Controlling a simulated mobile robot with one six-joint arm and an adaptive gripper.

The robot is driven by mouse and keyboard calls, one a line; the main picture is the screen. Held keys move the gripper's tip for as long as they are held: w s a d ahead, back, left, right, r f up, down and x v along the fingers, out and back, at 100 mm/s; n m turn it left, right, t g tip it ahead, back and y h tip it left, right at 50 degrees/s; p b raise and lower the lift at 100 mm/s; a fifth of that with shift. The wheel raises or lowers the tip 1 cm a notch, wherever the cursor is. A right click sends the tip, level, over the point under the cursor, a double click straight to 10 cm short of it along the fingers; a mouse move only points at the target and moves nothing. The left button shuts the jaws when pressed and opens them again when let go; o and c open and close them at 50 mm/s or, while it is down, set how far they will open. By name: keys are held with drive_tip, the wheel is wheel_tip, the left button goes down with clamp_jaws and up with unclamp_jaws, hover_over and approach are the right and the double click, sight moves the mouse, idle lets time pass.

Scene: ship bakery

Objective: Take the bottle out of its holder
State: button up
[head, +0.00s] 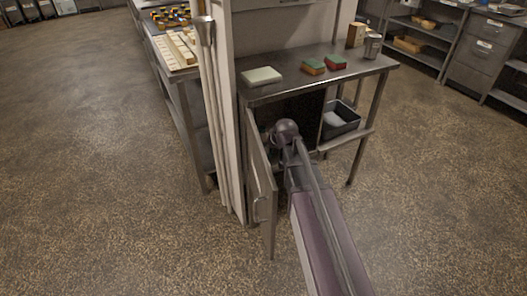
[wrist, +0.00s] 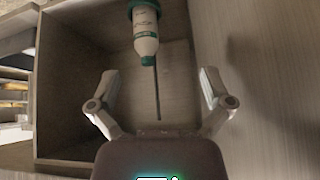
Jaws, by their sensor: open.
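The bottle (wrist: 146,40) is white with a teal band and a teal end, and it shows at the top centre of the wrist view inside a box-like compartment. A thin dark rod or slot runs below it; I cannot tell what the holder itself looks like. My gripper (wrist: 158,82) is open, with one finger on each side, empty. The bottle lies beyond the fingertips, apart from them. In the head view my arm reaches into the open cabinet (head: 262,205) under the steel table, and my gripper and the bottle are mostly hidden there.
The cabinet door stands open left of my arm. The steel table (head: 300,82) above carries sponges (head: 312,67), a pale block (head: 262,75) and a metal cup (head: 373,46). A dark bin (head: 340,120) sits on the lower shelf at right. The floor around is clear.

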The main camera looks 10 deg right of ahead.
sight(264, 141)
drive_tip(key=w+d+f+t+b, duration=0.1)
drive_tip(key=w+f+t+b, duration=0.4)
drive_tip(key=w+f+b, duration=0.4)
drive_tip(key=w+b, duration=0.2)
drive_tip(key=b, duration=0.3)
drive_tip(key=shift+w+d, duration=0.2)
drive_tip(key=shift+d, duration=0.2)
drive_tip(key=b+x, duration=0.3)
drive_tip(key=x, duration=0.4)
drive_tip(key=shift+w, duration=0.15)
drive_tip(key=shift+w+f+b, duration=0.25)
drive_tip(key=shift+w+b, duration=0.25)
drive_tip(key=shift+w, duration=0.1)
